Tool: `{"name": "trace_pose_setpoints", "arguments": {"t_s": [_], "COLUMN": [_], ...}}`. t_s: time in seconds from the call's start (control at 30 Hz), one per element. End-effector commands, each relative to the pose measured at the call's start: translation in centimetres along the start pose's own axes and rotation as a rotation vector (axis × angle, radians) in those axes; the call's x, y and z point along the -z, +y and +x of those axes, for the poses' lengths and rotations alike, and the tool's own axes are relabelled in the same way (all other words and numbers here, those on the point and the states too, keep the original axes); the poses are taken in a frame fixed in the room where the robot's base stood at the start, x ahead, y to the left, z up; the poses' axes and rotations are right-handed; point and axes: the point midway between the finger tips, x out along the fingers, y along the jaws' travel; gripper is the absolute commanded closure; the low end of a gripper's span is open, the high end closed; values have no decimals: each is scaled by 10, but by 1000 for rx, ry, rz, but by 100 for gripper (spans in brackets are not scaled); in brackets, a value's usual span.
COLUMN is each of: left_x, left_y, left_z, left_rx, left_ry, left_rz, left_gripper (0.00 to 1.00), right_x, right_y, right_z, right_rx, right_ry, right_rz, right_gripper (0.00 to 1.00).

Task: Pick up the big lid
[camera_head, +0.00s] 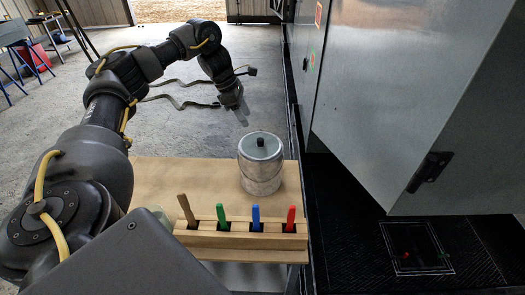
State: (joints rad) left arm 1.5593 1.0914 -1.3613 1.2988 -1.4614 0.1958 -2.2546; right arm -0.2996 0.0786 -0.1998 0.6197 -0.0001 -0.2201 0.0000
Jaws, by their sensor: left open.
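My left gripper (241,116) is above and behind the canister, a little to the left of the knob. It points down, is open and empty, and looks apart from the lid. My right gripper is not in view.
A wooden rack (240,241) with several coloured handles stands at the front of the table (190,172). A large grey metal cabinet (400,80) rises on the right. The table left of the canister is clear.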

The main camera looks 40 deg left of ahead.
Motion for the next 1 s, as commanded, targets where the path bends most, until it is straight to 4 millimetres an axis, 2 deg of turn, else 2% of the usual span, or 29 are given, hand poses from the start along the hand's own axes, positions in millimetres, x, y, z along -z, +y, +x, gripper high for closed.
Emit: {"name": "trace_pose_setpoints", "arguments": {"t_s": [0.07,0.4,0.6,0.77,1.0], "left_x": [0,-3,-5,-8,-10], "left_y": [0,0,0,0,0], "left_z": [2,51,57,67,101], "left_rx": [0,3,0,3,3], "left_ry": [0,0,0,2,1], "left_rz": [1,3,5,5,3], "left_gripper": [52,52,52,52,52], "right_x": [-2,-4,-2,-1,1], "right_y": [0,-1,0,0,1], "right_z": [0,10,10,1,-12], "right_rx": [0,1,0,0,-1], "right_ry": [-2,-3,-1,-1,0], "right_rz": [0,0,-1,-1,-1], "right_gripper": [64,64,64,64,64]}}
